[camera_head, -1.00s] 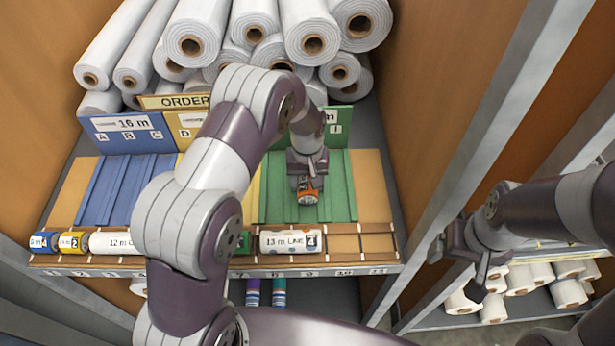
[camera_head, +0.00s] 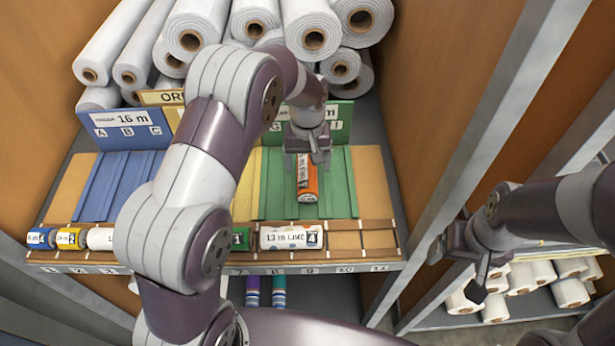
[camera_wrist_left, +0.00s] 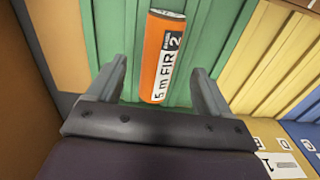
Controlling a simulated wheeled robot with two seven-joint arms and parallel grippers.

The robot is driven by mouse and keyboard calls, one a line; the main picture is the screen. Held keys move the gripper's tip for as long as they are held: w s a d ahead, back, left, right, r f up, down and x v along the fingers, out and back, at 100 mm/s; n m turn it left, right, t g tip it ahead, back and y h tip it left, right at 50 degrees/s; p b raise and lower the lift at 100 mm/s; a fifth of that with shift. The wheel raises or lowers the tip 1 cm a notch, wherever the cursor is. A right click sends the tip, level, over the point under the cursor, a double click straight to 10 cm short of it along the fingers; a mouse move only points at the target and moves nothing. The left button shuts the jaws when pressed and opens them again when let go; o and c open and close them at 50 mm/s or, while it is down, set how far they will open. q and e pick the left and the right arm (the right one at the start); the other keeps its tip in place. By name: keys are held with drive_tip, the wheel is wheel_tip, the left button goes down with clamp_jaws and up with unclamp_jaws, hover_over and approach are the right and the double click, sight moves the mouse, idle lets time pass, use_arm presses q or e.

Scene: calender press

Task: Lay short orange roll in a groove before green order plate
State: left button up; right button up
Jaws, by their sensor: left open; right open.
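The short orange roll (camera_head: 307,181) lies lengthwise on the green grooved board (camera_head: 340,190), in front of the green order plate (camera_head: 340,122). In the left wrist view the roll (camera_wrist_left: 163,58) shows a white label reading "5 m FIR 2". My left gripper (camera_head: 307,150) is above the roll's far end, on the plate side. In the left wrist view its two open fingers (camera_wrist_left: 160,85) stand apart on either side of the roll, without touching it. My right gripper (camera_head: 462,262) is open and empty, off to the right by the side shelf.
A row of labelled rolls, with a white 13 m roll (camera_head: 291,238), lies in the front rack (camera_head: 370,240). The blue grooved board (camera_head: 120,185) is at left. White rolls (camera_head: 310,30) are stacked behind the plates. A wooden side wall (camera_head: 440,80) stands at right.

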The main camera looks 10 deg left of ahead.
sight(306, 177)
use_arm(q)
wheel_tip(306, 177, up, 6)
drive_tip(key=s+a+f+m+t, duration=0.1)
drive_tip(key=s+a+m, duration=0.2)
drive_tip(key=s, duration=1.6)
drive_tip(key=shift+a+b, duration=0.3)
drive_tip(key=shift+a, duration=0.35)
drive_tip(key=shift+s+f, duration=0.1)
